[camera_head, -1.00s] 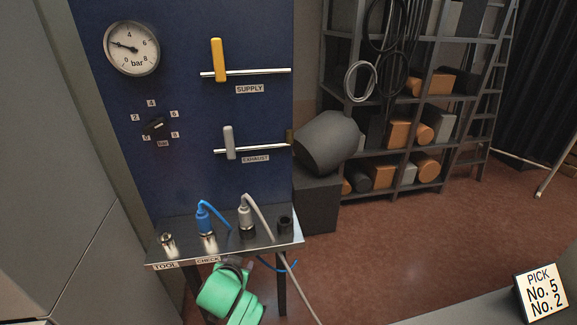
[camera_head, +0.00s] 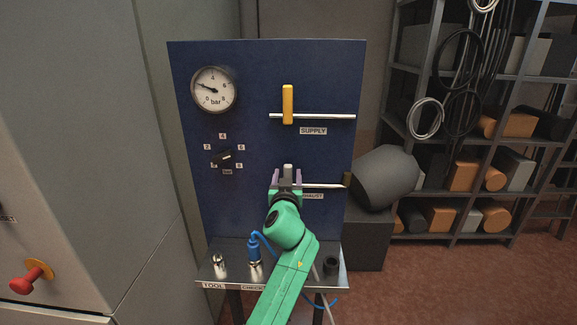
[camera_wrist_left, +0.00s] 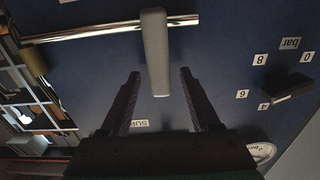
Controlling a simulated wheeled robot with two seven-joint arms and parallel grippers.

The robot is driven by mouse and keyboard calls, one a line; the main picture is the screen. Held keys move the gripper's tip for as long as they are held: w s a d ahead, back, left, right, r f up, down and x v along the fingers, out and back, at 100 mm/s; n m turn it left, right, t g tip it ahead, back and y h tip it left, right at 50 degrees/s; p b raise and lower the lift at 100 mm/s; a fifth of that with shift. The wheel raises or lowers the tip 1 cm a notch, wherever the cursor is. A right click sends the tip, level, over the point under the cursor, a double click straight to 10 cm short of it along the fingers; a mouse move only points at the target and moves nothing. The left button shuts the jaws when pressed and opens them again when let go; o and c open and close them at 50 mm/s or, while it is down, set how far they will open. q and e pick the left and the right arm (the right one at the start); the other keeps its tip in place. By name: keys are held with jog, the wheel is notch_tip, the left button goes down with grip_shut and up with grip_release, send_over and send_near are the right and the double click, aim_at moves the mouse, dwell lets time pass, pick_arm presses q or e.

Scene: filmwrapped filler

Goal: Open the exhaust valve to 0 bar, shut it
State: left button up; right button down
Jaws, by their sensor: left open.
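The blue panel (camera_head: 262,75) carries a grey exhaust valve lever (camera_head: 288,168) on a thin silver pipe. The lever stands upright, crosswise to the pipe, and the arm partly covers its EXHAUST label (camera_head: 313,196). My left gripper (camera_head: 286,178) is open at the lever, with a finger to each side of it. In the left wrist view the grey lever (camera_wrist_left: 155,55) lies centred ahead of and between the two open fingers (camera_wrist_left: 160,85), with gaps on both sides. The round gauge (camera_head: 213,90) has its needle pointing to the upper left, between 0 and 4.
The yellow supply lever (camera_head: 288,104) stands upright above, crosswise to its pipe. A black selector knob (camera_head: 222,158) is at left. A shelf (camera_head: 340,286) below holds a blue plug (camera_head: 254,249) and metal fittings. A dark grey rounded body (camera_head: 385,177) stands close at right.

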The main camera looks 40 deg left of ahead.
pick_arm(q)
jog(key=shift+x, duration=1)
jog(key=shift+c, duration=0.3)
grip_shut()
jog(key=shift+f, duration=0.1)
